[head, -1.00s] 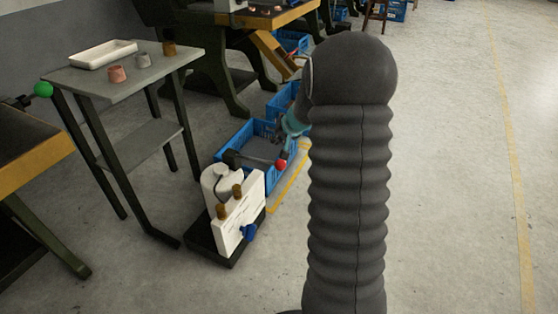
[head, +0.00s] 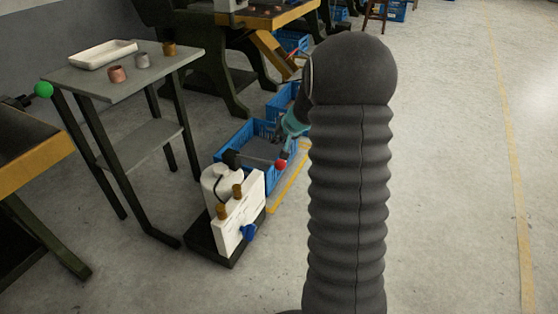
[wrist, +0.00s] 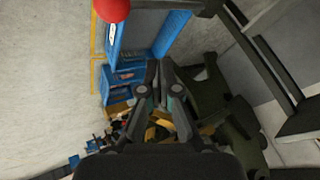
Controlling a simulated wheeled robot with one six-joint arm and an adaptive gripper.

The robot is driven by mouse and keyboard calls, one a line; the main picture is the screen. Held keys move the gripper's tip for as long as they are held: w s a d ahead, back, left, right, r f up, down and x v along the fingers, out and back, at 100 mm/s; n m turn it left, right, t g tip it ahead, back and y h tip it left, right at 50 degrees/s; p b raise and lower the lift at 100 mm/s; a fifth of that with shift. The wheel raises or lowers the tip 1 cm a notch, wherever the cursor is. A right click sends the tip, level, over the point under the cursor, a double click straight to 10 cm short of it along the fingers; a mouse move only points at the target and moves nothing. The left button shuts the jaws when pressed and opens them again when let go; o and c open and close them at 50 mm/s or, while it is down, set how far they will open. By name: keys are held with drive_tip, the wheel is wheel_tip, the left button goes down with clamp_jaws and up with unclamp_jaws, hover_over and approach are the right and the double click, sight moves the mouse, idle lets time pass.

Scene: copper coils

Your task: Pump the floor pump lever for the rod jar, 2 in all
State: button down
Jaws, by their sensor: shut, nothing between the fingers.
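The floor pump stands on a dark base (head: 205,245) on the floor, with a white body (head: 216,184) and a white front panel bearing brown fittings and a blue knob. Its lever (head: 255,162) sticks out to the right, nearly level, and ends in a red ball (head: 280,165). The red ball (wrist: 113,9) also shows at the top left of the wrist view, with part of the dark lever beside it. My gripper (wrist: 158,66) is shut and empty, apart from the ball in that view. In the head view its fingers (head: 287,150) are close by the ball, partly hidden by my arm.
A blue crate (head: 233,140) stands just behind the pump, with another farther back. A grey side table (head: 110,88) with a white tray (head: 103,54) and small metal cups stands at left. Workbenches stand behind. The floor at right is clear.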

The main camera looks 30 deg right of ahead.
drive_tip(key=r+m, duration=0.1)
drive_tip(key=m, duration=0.4)
drive_tip(key=r+m, duration=0.1)
drive_tip(key=m, duration=0.5)
drive_tip(key=r+m+b, duration=0.1)
drive_tip(key=m, duration=0.4)
drive_tip(key=shift+w+a+r+m+y, duration=0.15)
drive_tip(key=shift+a+r+m+y, duration=0.1)
drive_tip(key=shift+r+m+y, duration=0.15)
drive_tip(key=shift+f, duration=0.2)
drive_tip(key=b, duration=0.6)
hover_over(279, 160)
drive_tip(key=f, duration=0.6)
drive_tip(key=shift+w+a+f, duration=0.1)
drive_tip(key=shift+w+a, duration=0.05)
drive_tip(key=shift+a, duration=0.05)
drive_tip(key=shift+d+f+b, duration=0.1)
drive_tip(key=shift+f+b, duration=0.4)
drive_tip(key=shift+f, duration=0.6)
drive_tip(key=shift+f, duration=0.15)
drive_tip(key=shift+s+f, duration=0.2)
drive_tip(key=shift+f, duration=0.05)
